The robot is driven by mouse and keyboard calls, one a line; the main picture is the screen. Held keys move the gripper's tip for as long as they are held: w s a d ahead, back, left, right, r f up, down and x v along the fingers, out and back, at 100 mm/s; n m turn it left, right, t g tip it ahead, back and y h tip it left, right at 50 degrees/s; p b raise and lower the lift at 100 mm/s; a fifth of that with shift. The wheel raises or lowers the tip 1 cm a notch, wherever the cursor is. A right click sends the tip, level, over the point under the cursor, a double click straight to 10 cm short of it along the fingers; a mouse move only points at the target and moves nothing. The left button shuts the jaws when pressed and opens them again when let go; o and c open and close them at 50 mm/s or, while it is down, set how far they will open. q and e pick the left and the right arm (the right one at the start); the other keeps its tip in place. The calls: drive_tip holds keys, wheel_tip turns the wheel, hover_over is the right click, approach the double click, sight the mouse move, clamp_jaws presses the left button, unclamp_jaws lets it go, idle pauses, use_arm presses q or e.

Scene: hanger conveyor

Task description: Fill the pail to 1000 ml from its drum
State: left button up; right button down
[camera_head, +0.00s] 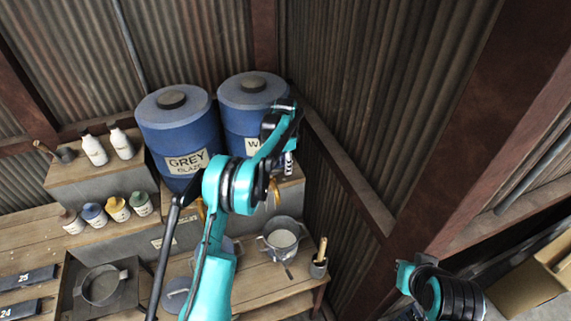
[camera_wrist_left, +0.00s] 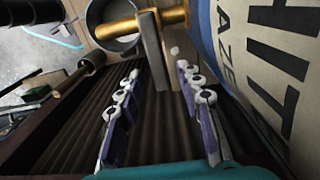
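The blue WHITE drum (camera_head: 243,108) stands at the back; its label fills the right of the left wrist view (camera_wrist_left: 285,75). Its brass tap (camera_head: 275,190) sticks out low at the front, and it crosses the top of the wrist view (camera_wrist_left: 135,25). A grey pail (camera_head: 284,254) with pale contents stands below on the bench; part of its rim seems to show behind the tap. No level can be read. My left gripper (camera_head: 289,160) is open beside the WHITE drum, with a flat grey tap lever (camera_wrist_left: 156,55) near and between its fingertips. My right gripper is out of view.
The blue GREY drum (camera_head: 172,130) with its own tap stands to the left. White bottles (camera_head: 94,150) and small glaze jars (camera_head: 117,208) stand further left. A pot with a wooden-handled tool (camera_head: 319,265) stands right of the pail. A corrugated wall rises close on the right.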

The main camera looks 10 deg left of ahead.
use_arm(q)
clamp_jaws()
drive_tip(key=shift+s+d+m+b, duration=0.15)
drive_tip(key=shift+s+m+b, duration=0.4)
drive_tip(key=shift+m, duration=0.4)
drive_tip(key=shift+s+d+m+b, duration=0.2)
drive_tip(key=shift+s+m+b, duration=0.15)
drive_tip(key=shift+m+b, duration=0.5)
drive_tip(key=shift+s+d+m+b, duration=0.15)
drive_tip(key=shift+s+m+b, duration=0.3)
drive_tip(key=shift+m, duration=0.65)
unclamp_jaws()
wheel_tip(320, 180, up, 12)
